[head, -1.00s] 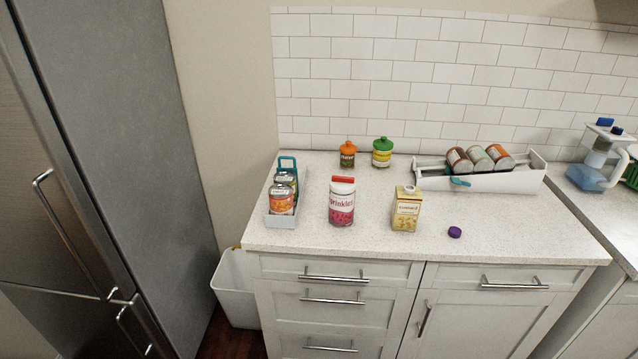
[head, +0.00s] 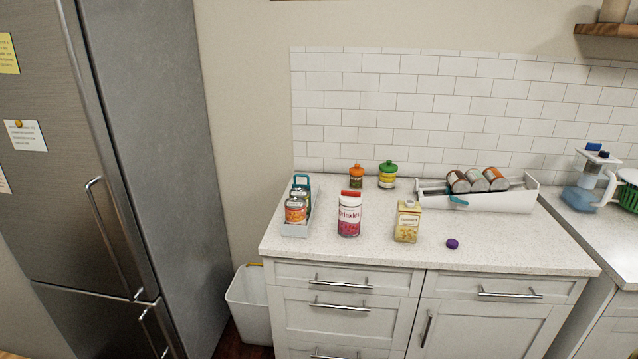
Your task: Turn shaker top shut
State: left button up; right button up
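A sprinkles shaker (head: 349,216) with a white and pink label and a red top (head: 351,194) stands upright on the counter, left of the middle. The red top sits on the shaker; I cannot tell whether it is open or shut. Neither of my grippers shows in the head view.
A carton (head: 407,222) and a loose purple cap (head: 452,244) are to the right on the counter (head: 520,247). A can holder (head: 294,230) is to the left. Orange-lidded (head: 356,178) and green-lidded (head: 387,177) jars stand behind. A white rack (head: 510,203) holds cans. A bin (head: 248,308) is beside the cabinet.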

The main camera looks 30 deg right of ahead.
aim_at(347, 198)
jog(key=i, duration=0.85)
jog(key=z, duration=0.45)
